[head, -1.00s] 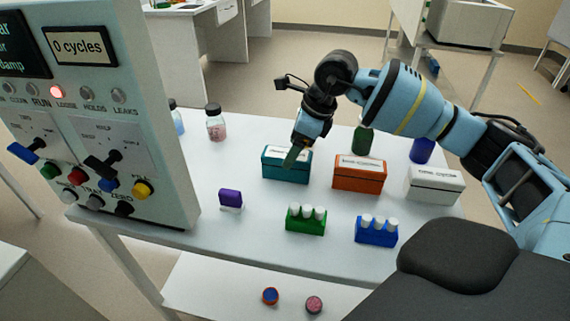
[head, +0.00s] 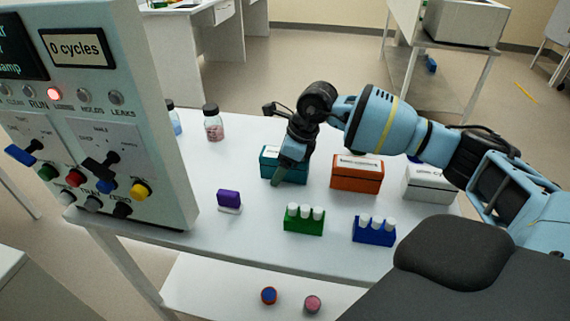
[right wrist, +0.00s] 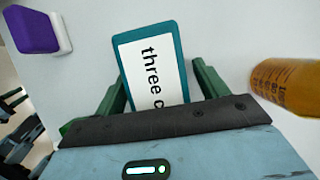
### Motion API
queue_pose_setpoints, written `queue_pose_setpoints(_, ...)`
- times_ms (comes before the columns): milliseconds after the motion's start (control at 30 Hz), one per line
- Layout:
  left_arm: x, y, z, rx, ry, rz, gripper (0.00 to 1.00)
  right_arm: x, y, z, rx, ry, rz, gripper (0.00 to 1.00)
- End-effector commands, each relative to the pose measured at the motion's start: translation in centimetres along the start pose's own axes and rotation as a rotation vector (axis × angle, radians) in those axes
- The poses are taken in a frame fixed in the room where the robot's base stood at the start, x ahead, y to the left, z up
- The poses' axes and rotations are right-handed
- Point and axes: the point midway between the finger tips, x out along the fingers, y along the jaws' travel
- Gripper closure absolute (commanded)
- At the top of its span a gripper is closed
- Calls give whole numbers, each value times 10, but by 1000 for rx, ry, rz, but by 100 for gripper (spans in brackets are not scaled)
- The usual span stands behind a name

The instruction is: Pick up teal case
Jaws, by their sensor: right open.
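The teal case (head: 268,167) stands on the white table, at the left of a row of three cases. In the right wrist view its white top label (right wrist: 150,68) reads "three c..." and the case lies between the two green fingers. My right gripper (head: 277,180) is over the teal case in the head view and hides part of it. In the right wrist view the right gripper (right wrist: 160,88) is open, with a finger on each side of the case. I cannot tell whether the fingers touch it. My left gripper is not in view.
An orange case (head: 357,178) and a white case (head: 428,186) stand right of the teal one. A green vial rack (head: 303,225), a blue vial rack (head: 374,235) and a purple-and-white block (head: 229,199) are in front. A control panel (head: 90,130) stands at left.

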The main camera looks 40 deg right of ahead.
Motion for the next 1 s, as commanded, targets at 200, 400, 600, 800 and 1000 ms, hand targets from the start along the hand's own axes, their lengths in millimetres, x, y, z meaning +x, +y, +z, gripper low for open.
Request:
queue_pose_setpoints(200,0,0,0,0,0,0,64,0,0,0,0,0,0,27)
queue_pose_setpoints(400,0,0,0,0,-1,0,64,2,0,-1,0,0,0,27)
queue_pose_setpoints(600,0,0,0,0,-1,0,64,2,0,-1,0,0,0,46)
queue_pose_setpoints(800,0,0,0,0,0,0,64,2,0,-1,0,0,0,72)
queue_pose_setpoints(1000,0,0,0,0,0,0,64,2,0,-1,0,-1,0,82)
